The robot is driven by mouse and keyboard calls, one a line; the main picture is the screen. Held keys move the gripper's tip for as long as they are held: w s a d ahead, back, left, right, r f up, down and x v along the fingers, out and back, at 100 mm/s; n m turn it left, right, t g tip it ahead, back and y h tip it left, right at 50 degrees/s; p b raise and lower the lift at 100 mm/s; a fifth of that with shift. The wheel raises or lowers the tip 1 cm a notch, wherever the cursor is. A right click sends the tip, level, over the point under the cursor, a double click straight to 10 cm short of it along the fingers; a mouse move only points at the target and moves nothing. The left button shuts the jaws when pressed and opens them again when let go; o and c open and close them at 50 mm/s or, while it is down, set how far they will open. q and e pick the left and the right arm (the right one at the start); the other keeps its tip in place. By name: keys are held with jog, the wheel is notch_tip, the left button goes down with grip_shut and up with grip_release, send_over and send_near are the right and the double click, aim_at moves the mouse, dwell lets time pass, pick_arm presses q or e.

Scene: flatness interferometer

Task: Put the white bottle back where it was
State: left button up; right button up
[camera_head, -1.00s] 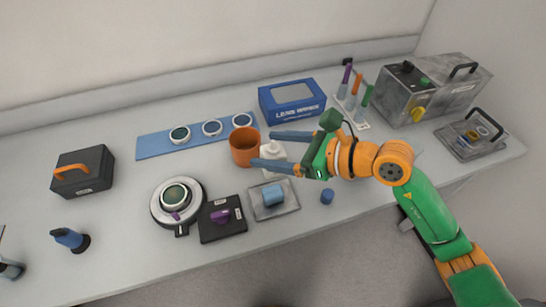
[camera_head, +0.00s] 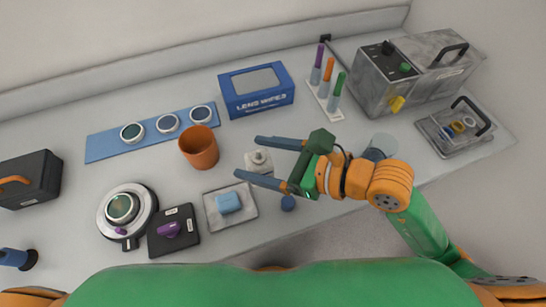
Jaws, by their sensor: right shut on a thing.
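The white bottle (camera_head: 259,161) is upright between the fingers of my right gripper (camera_head: 270,163), which is shut on it. The fingers point left over the table, and the near finger hides the bottle's lower part. I cannot tell whether its base touches the table. The orange cup (camera_head: 199,148) stands to its left, apart from it. The grey tray (camera_head: 246,214) with a light blue block (camera_head: 229,202) lies in front and to the left. A small blue cap (camera_head: 288,203) lies in front of the gripper.
A blue wipes box (camera_head: 258,101) stands behind the bottle. A pen rack (camera_head: 335,113) and a grey machine (camera_head: 385,88) stand to the right. A black box (camera_head: 160,246) and a round instrument (camera_head: 106,226) are at the left. A pale disc (camera_head: 383,141) lies behind my right wrist.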

aim_at(262, 150)
jog(key=w+f, duration=0.1)
jog(key=w+f+b, duration=0.1)
jog(key=w, duration=0.1)
jog(key=shift+w+d+f, duration=0.15)
jog(key=shift+w+f, duration=0.05)
jog(key=shift+f, duration=0.2)
jog(key=w+f+b, duration=0.2)
jog(key=f, duration=0.1)
jog(key=w+d+f+b, duration=0.1)
jog(key=w+f+b, duration=0.1)
jog(key=b, duration=0.1)
jog(key=w+f+b, duration=0.2)
jog(key=f+b, duration=0.1)
jog(key=shift+d+f, duration=0.25)
jog(key=shift+f, duration=0.1)
jog(key=shift+d+r, duration=0.1)
jog(key=shift+r, duration=0.1)
jog(key=shift+f, duration=0.15)
pick_arm(q)
notch_tip(262, 150, down, 12)
jog(key=shift+w+r, duration=0.15)
pick_arm(e)
jog(key=o, duration=1.3)
pick_arm(q)
notch_tip(262, 150, down, 3)
jog(key=shift+r+b, duration=0.2)
jog(key=shift+b, duration=1.05)
pick_arm(e)
jog(key=v, duration=1.2)
jog(key=shift+r, duration=0.25)
